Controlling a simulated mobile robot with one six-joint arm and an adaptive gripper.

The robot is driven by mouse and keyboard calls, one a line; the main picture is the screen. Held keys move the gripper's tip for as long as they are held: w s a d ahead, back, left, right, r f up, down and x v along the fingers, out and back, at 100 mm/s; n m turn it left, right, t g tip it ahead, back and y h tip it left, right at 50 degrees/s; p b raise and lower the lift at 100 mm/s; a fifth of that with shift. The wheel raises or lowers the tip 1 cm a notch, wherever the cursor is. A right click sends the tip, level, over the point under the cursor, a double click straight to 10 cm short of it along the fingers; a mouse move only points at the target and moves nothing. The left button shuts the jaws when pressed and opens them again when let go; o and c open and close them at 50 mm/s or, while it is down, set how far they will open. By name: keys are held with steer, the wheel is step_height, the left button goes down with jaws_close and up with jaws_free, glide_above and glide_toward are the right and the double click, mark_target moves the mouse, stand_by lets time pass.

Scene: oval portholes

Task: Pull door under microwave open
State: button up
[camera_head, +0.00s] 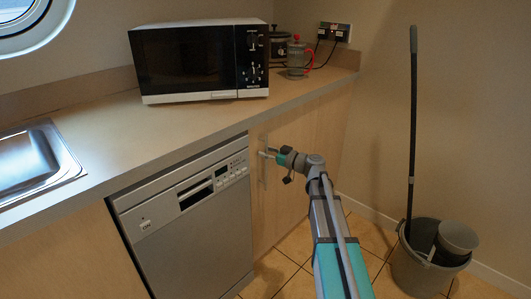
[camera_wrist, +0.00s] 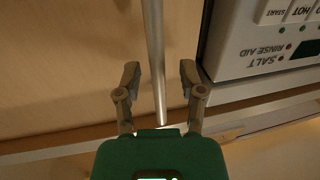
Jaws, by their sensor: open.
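The microwave (camera_head: 198,60) stands on the counter. Below and to its right is a pale wooden door (camera_head: 282,205), shut, beside the dishwasher. Its slim vertical metal handle shows in the wrist view as a grey bar (camera_wrist: 155,55), running between my two fingers. My gripper (camera_head: 265,153) is at the upper part of this door, close to the handle. In the wrist view my gripper (camera_wrist: 160,78) is open, with one finger on each side of the bar. I see gaps between the bar and both fingers. My arm hides part of the door in the head view.
A silver dishwasher (camera_head: 190,235) stands directly left of the door; its panel (camera_wrist: 285,35) is near my fingers. A bucket (camera_head: 418,270) with a mop (camera_head: 412,130) stands at right. Tiled floor (camera_head: 278,272) is clear before the door.

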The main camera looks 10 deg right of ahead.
jaws_close()
